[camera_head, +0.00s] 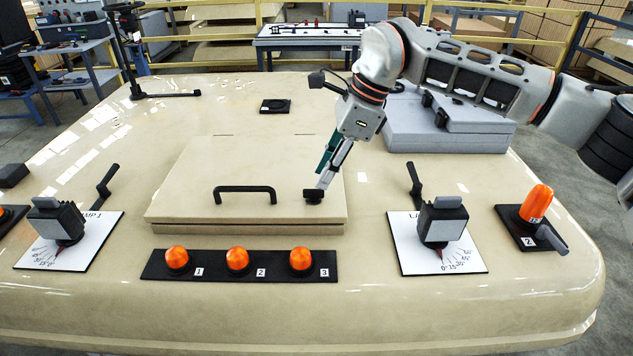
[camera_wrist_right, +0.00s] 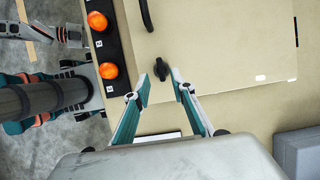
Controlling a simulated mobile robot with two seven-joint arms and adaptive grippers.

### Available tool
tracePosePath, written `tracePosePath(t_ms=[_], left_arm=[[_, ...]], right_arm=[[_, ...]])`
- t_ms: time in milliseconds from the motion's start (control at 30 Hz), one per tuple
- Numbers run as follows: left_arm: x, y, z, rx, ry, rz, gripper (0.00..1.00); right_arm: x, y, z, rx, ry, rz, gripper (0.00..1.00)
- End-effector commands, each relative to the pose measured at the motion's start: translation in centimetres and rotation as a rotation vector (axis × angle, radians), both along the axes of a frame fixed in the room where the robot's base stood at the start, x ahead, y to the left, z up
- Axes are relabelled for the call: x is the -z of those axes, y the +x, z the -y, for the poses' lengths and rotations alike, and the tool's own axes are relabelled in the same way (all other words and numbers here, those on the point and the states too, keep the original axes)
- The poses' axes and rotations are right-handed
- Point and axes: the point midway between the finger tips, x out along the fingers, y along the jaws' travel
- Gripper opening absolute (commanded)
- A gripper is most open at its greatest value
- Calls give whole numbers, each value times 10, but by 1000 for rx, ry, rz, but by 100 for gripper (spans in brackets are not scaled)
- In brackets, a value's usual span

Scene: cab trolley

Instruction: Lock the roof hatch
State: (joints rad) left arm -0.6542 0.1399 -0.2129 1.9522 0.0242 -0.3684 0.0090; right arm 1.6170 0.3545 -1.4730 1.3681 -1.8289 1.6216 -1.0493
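The beige roof hatch (camera_head: 190,180) lies flat and closed on the cab roof, with a black bar handle (camera_head: 245,190) on its lid. A small black latch knob (camera_head: 313,196) sits at the hatch's right side. It also shows in the right wrist view (camera_wrist_right: 160,68). My right gripper (camera_head: 320,184) points down at the knob from above. In the right wrist view its fingers (camera_wrist_right: 161,82) are apart with nothing between them, and the knob lies just beyond the tips. What seems to be part of my left arm shows at the upper left of that view; its fingers are unclear.
Three numbered orange lamps (camera_head: 238,260) stand on a black strip before the hatch. Lamp units with levers stand on white plates to the left (camera_head: 92,252) and right (camera_head: 464,260). A grey case (camera_head: 465,135) lies behind right, and an orange beacon (camera_head: 536,203) stands far right.

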Motion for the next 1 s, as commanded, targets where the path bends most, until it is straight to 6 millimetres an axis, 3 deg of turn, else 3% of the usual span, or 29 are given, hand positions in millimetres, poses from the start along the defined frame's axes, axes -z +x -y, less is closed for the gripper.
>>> tracePosePath(t_ms=[300, 667, 700, 800, 1000], left_arm=[[-12, 5, 1, 1, -3, 14, 40], [-16, 8, 1, 0, -4, 22, 40], [-16, 8, 1, 0, -4, 22, 40], [-15, 8, 1, 0, -4, 21, 40], [-13, 7, 0, -1, -2, 17, 40]], right_arm=[[38, 0, -16, 1, 1, -1, 24], [45, 0, -19, 1, 1, 0, 24], [45, 0, -19, 1, 1, 0, 22], [45, 0, -19, 1, 1, 0, 0], [45, 0, -19, 2, 1, -1, 0]])
